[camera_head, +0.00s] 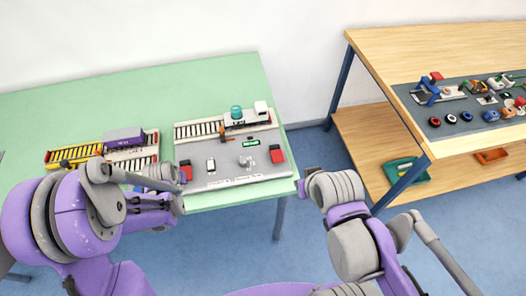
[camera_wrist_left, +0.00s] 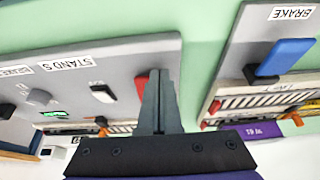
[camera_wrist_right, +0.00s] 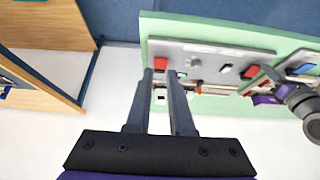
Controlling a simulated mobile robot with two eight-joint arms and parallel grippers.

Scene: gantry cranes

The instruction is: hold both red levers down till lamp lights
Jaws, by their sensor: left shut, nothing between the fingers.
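A grey control panel (camera_head: 225,173) lies on the green table and carries two red levers. The left red lever (camera_head: 186,170) is right by my left gripper (camera_head: 179,182). In the left wrist view, the shut, empty fingers (camera_wrist_left: 157,100) partly cover this red lever (camera_wrist_left: 141,86); I cannot tell if they touch it. The right red lever (camera_head: 277,154) stands free near the panel's right side. My right gripper (camera_head: 299,187) is off the table's front right corner; in the right wrist view its fingers (camera_wrist_right: 158,95) are apart and empty, with the right red lever (camera_wrist_right: 160,63) beyond them. A small bright green display (camera_head: 251,142) sits on the panel.
Behind the panel is a track with a white-cabbed vehicle (camera_head: 247,115). To the left is a second track with a purple wagon (camera_head: 124,137); a blue lever (camera_wrist_left: 286,57) is beside the BRAKE label. A wooden table (camera_head: 440,50) with parts stands at right, beyond a floor gap.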

